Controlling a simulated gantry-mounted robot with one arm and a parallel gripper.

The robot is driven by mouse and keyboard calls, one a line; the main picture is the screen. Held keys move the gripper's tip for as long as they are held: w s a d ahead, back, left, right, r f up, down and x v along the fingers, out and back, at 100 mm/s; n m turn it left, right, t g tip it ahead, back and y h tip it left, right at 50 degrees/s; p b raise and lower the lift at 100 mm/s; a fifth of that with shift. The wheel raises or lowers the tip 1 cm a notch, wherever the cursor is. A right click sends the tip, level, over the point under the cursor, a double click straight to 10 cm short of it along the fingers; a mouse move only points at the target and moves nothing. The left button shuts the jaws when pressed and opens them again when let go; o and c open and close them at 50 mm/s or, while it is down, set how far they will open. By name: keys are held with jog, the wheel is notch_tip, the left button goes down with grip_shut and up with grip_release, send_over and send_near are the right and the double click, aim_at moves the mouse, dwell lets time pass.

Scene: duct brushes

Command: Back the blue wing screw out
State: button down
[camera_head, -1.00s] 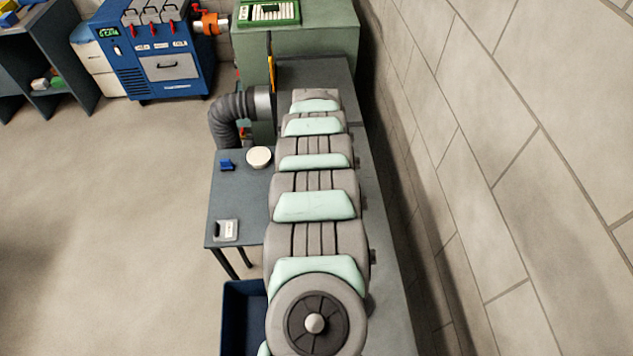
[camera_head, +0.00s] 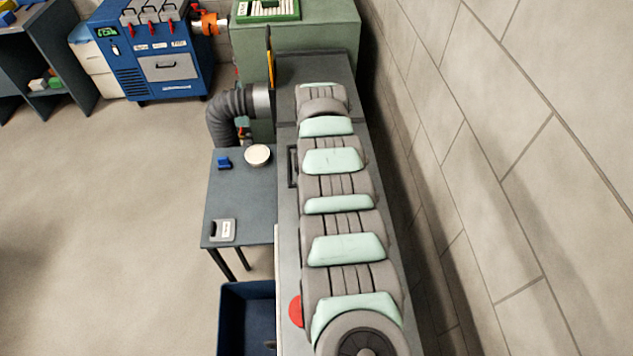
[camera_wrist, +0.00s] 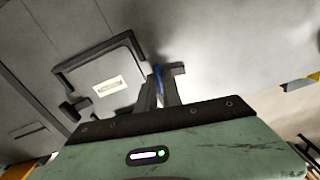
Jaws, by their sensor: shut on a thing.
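The blue wing screw (camera_wrist: 158,77) shows as a narrow blue sliver between my fingers in the wrist view. My gripper (camera_wrist: 163,82) is shut on it, close against a grey metal surface (camera_wrist: 215,40). The fingers hide most of the screw, so I cannot tell how far it is threaded in. In the head view my arm hides the gripper and the screw.
A dark-framed hatch with a pale label (camera_wrist: 108,86) lies left of my fingers. In the head view, a side table (camera_head: 240,200) holds a small blue object (camera_head: 223,162) and a round white-topped item (camera_head: 257,155). A dark blue bin (camera_head: 247,290) stands below; a wall is close right.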

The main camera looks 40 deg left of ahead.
jog(key=shift+n+b, duration=0.35)
jog(key=shift+n, duration=0.25)
jog(key=c, duration=1.5)
grip_release()
jog(key=shift+r, duration=0.1)
notch_tip(320, 180, up, 11)
jog(key=shift+f+b, duration=0.2)
jog(key=shift+b, duration=0.15)
